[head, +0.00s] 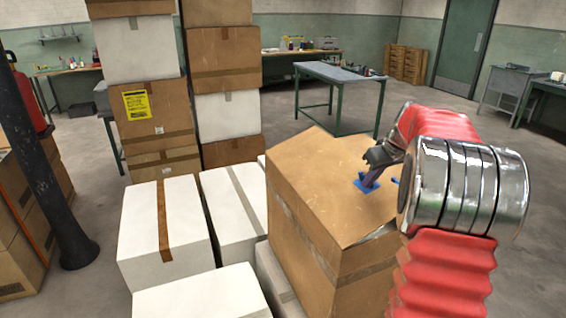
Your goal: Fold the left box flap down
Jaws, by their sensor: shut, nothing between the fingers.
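A brown cardboard box (305,240) stands in the middle right of the head view, with tape on its sides. Its top panel (315,165) lies over the box and looks nearly flat; I cannot tell the left flap's edge from the rest of the top. A blue mark (361,186) shows on the top. My gripper (369,181) is shut and empty, pointing down at the blue mark. Its tips are at or just above the surface; contact is unclear. My red and silver arm hides the box's right side and part of the top.
White boxes (165,230) stand close on the left of the brown box. Tall box stacks (225,60) rise behind them. A dark post (45,170) stands at far left. A green-legged table (340,77) is behind, with open floor around it.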

